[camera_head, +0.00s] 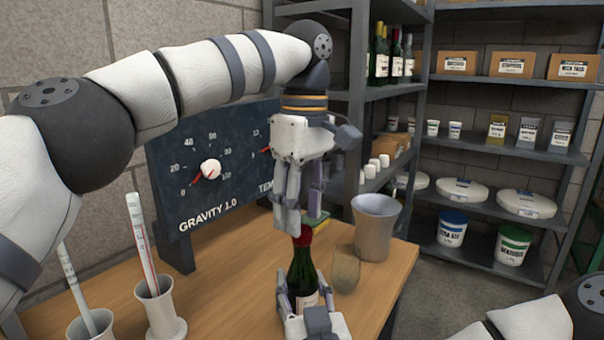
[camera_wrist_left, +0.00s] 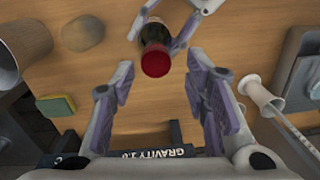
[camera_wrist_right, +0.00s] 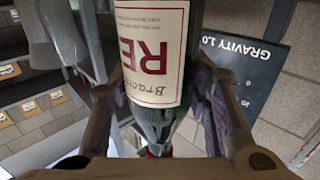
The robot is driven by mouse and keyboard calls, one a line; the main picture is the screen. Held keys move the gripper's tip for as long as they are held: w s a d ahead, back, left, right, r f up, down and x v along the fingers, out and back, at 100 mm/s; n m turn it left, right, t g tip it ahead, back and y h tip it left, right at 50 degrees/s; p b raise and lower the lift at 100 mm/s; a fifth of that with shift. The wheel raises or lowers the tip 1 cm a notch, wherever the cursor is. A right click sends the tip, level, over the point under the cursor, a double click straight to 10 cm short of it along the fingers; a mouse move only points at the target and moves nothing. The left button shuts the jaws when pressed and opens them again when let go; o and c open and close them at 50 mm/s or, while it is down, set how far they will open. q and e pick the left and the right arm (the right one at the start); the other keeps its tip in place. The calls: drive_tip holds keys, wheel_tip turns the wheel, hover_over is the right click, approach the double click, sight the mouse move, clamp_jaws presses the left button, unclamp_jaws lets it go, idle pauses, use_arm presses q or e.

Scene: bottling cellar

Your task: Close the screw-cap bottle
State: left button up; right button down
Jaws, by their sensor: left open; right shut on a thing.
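The dark green bottle (camera_head: 301,264) stands upright over the bench with a red cap (camera_head: 303,238) at the top of its neck. How tightly the cap sits cannot be told. My right gripper (camera_head: 304,290) is shut around the bottle's body; the right wrist view shows its pale label (camera_wrist_right: 152,50) between the fingers. My left gripper (camera_head: 300,216) points down just above the cap, open and empty. The bottle's base is hidden in the head view.
A grey metal bucket (camera_head: 374,228) and a tan rounded object (camera_head: 346,270) stand right of the bottle. A sponge (camera_wrist_left: 56,105) lies behind. Hydrometer jars (camera_head: 160,308) stand at left on the bench (camera_head: 220,290). The gauge board (camera_head: 215,160) rises close behind my left arm.

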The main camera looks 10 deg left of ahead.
use_arm(q)
drive_tip(key=n, duration=0.4)
drive_tip(key=shift+r, duration=0.4)
drive_tip(key=n, duration=0.4)
drive_tip(key=shift+r, duration=0.3)
drive_tip(key=n, duration=0.4)
drive_tip(key=shift+r, duration=0.4)
drive_tip(key=n, duration=0.3)
drive_tip(key=shift+r+n, duration=0.3)
drive_tip(key=shift+r, duration=0.05)
drive_tip(key=n, duration=0.2)
drive_tip(key=r+n, duration=0.1)
drive_tip(key=n, duration=0.4)
drive_tip(key=shift+w+r, duration=0.1)
drive_tip(key=shift+r, duration=0.15)
drive_tip(key=n, duration=0.2)
drive_tip(key=r+n, duration=0.1)
drive_tip(key=n, duration=0.2)
drive_tip(key=shift+r+n+t, duration=0.1)
drive_tip(key=shift+n+t, duration=0.2)
drive_tip(key=shift+f, duration=4)
